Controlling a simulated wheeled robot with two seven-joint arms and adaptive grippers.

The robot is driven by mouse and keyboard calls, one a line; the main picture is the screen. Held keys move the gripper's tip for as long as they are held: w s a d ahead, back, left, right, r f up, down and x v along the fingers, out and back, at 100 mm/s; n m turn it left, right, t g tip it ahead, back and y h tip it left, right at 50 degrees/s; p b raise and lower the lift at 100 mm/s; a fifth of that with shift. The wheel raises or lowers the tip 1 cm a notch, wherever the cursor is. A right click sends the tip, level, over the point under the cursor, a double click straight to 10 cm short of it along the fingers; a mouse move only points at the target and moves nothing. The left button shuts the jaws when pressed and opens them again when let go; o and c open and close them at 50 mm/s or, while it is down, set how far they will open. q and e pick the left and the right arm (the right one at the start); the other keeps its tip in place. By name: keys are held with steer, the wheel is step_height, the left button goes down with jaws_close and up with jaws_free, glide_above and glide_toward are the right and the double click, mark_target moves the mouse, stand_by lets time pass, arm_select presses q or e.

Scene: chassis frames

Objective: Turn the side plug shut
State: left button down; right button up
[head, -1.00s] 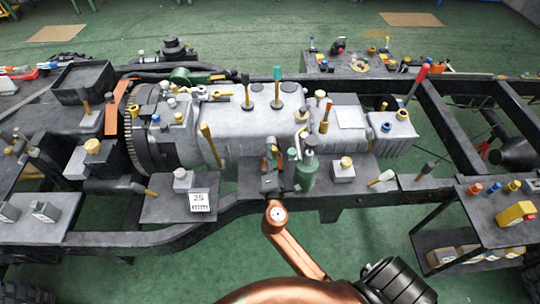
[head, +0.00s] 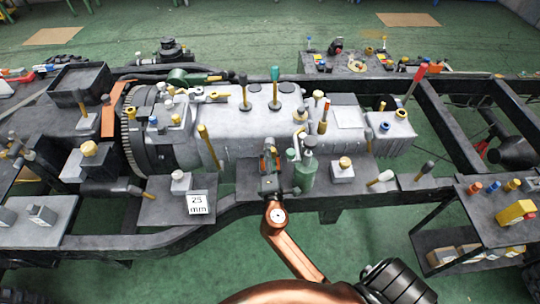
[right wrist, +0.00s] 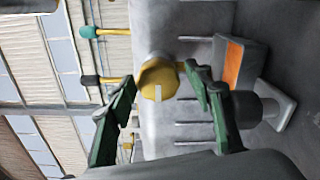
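The side plug (right wrist: 158,78) is a round yellow knob with a pale mark on its face. In the right wrist view it sits on the side of a light grey housing, between the two green fingers of my right gripper (right wrist: 160,80). The fingers are spread, one on each side of the plug. The right finger is very close to its edge; I cannot tell whether it touches. In the head view my right gripper (head: 270,158) is at the near side of the grey gearbox (head: 240,125), and I cannot make out the plug there. My left gripper is not in view.
A green bottle-shaped part (head: 306,172) stands just right of my right gripper. A grey block with an orange face (right wrist: 232,65) is close beside the right finger.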

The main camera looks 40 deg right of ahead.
steer(key=shift+v, duration=3.75)
